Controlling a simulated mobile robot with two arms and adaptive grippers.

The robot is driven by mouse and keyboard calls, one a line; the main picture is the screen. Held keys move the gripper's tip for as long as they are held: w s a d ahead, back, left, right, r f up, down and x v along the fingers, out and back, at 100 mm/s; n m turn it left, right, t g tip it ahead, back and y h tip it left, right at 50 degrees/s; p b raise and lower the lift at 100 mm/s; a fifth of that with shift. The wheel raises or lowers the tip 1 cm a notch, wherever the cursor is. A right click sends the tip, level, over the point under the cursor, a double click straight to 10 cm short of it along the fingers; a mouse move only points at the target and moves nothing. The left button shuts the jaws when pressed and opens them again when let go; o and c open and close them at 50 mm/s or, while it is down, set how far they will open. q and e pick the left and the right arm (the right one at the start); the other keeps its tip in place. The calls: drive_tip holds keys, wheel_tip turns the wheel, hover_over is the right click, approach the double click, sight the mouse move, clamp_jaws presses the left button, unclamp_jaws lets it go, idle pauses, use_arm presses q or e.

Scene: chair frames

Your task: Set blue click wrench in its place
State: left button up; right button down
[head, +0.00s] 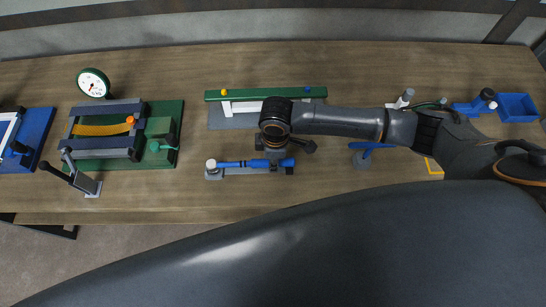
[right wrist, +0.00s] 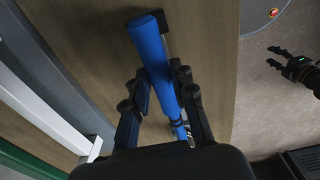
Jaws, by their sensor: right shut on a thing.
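The blue click wrench (head: 235,163) lies lengthwise left to right near the table's front edge, just over a grey holder (head: 214,175). I cannot tell whether it rests on the holder or is held slightly above it. Its pale round head end points left. My right gripper (head: 273,158) comes down from above near the right half of the wrench. In the right wrist view, the blue handle (right wrist: 153,50) passes between the fingers, which are shut on it. My left gripper (right wrist: 273,57) shows only in the right wrist view, over the floor, with fingers apart and empty.
A green and white frame fixture (head: 225,97) stands just behind the wrench. A green clamp fixture (head: 170,115) with a dial gauge (head: 93,83) is to the left.

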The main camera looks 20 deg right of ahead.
drive_tip(key=shift+f, duration=0.35)
drive_tip(key=c, duration=1)
unclamp_jaws()
drive_tip(key=shift+c, duration=0.2)
wheel_tip(320, 180, up, 12)
drive_tip(key=shift+s+d, duration=0.15)
drive_tip(key=shift+d, duration=0.05)
